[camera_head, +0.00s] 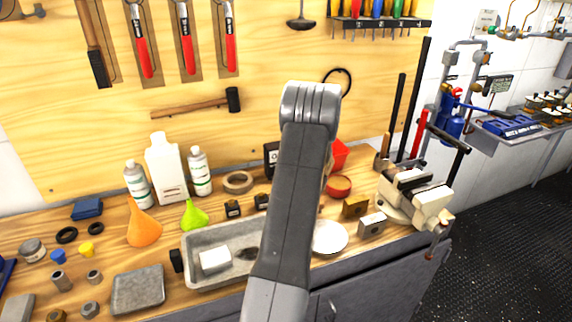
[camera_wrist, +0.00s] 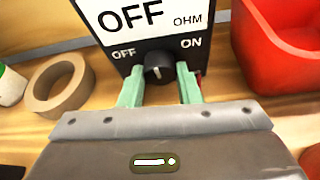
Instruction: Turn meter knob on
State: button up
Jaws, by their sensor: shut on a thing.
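The meter (camera_wrist: 110,50) is a black box with a white display reading OFF and OHM in the wrist view. Below the display are the labels OFF at left and ON at right. Its black meter knob (camera_wrist: 158,75) sits between the labels, with a small white mark that looks roughly upright. My gripper (camera_wrist: 160,72) has its green fingers on either side of the knob, shut on it. In the head view, a dark edge of the meter (camera_head: 271,155) shows beside my arm, which hides my gripper and the knob.
A tape roll (camera_wrist: 58,85) lies left of the meter and a red bin (camera_wrist: 275,50) stands close at right. On the bench are a grey tray (camera_head: 190,252), bottles (camera_head: 167,170), funnels (camera_head: 143,225) and a vise (camera_head: 420,200).

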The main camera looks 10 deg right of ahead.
jog(key=shift+d+m+y+p, duration=0.15)
jog(key=shift+m+y+p, duration=0.55)
jog(key=shift+m, duration=0.2)
jog(key=shift+f+m+y, duration=0.1)
jog(key=shift+m+y, duration=0.9)
jog(key=shift+m, duration=0.5)
jog(key=shift+p, duration=0.3)
jog(key=o, duration=1)
jog(key=shift+d, duration=0.1)
jog(key=shift+c, duration=0.2)
jog(key=b+v, duration=0.2)
jog(key=v, duration=1.1)
jog(key=shift+s+d+b, duration=0.2)
jog(key=shift+s+b, duration=0.1)
jog(key=shift+b, duration=0.05)
